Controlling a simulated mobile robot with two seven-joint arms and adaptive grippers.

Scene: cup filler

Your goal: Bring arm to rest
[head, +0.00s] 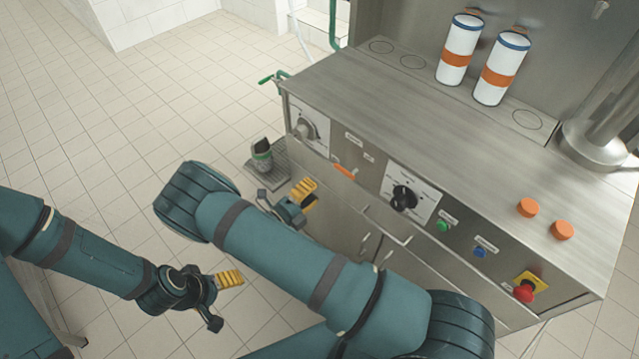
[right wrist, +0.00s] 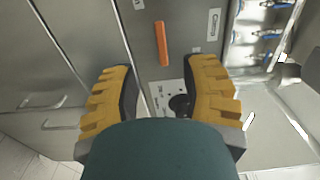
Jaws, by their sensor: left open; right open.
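My left gripper (head: 225,300) is at the lower left of the head view, open and empty, over the tiled floor and apart from the machine. My right arm (head: 290,250) crosses the lower middle of the head view. My right gripper (head: 296,200) is partly hidden behind this arm, in front of the steel machine's (head: 440,110) front panel. In the right wrist view the right gripper's (right wrist: 161,95) two yellow fingers are spread, with nothing between them. Beyond them are an orange handle (right wrist: 161,43) and a dark knob (right wrist: 180,104) on the panel.
A cup (head: 262,153) stands on a small grated shelf (head: 270,182) close to my right gripper. A black knob (head: 404,197) and a red button (head: 524,291) stick out from the panel. Two striped cylinders (head: 459,50) (head: 501,68) stand on top. The floor (head: 110,150) at left is clear.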

